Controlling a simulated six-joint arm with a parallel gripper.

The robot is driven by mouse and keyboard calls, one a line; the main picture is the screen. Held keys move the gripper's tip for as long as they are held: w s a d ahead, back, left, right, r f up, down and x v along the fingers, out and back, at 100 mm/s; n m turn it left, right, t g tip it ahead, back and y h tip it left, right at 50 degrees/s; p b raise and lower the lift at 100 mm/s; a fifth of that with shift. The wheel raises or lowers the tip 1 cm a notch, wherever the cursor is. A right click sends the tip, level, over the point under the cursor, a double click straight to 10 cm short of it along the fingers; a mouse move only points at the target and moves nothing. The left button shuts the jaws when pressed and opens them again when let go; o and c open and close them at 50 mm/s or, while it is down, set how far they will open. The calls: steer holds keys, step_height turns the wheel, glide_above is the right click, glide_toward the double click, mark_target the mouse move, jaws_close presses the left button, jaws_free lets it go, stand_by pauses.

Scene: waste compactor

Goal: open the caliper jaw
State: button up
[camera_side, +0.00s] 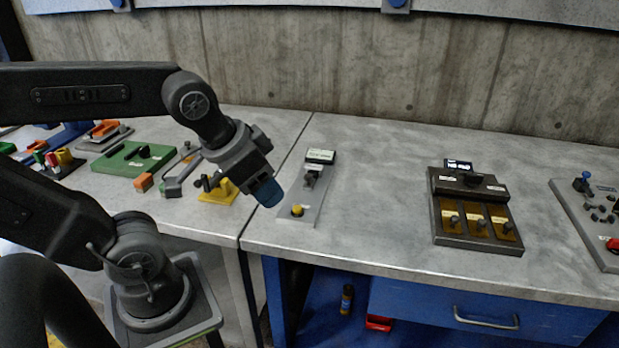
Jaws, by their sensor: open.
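A narrow grey plate (290,224) lies near the left edge of the right-hand bench and looks like the caliper station. The jaw itself is too small to make out. My gripper (267,193), with blue fingertips, is open and empty. It points down just left of the plate in the picture, apart from the black piece.
A yellow block fixture (219,192) stands left of my gripper, near a green board (133,160) with an orange block (143,182). A dark panel with brass plates (476,218) lies to the right, and another control board (597,215) at the far right. The bench between is clear.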

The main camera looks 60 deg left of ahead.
steer(key=w+a+r+g, duration=0.1)
steer(key=w+a+r, duration=0.1)
steer(key=w+a, duration=0.35)
steer(key=g, duration=0.5)
glide_above(308, 175)
step_height(308, 175, down, 9)
step_height(308, 175, down, 13)
steer(key=shift+d+r, duration=0.1)
steer(key=shift+r, duration=0.1)
steer(key=shift+c, duration=0.3)
jaws_close()
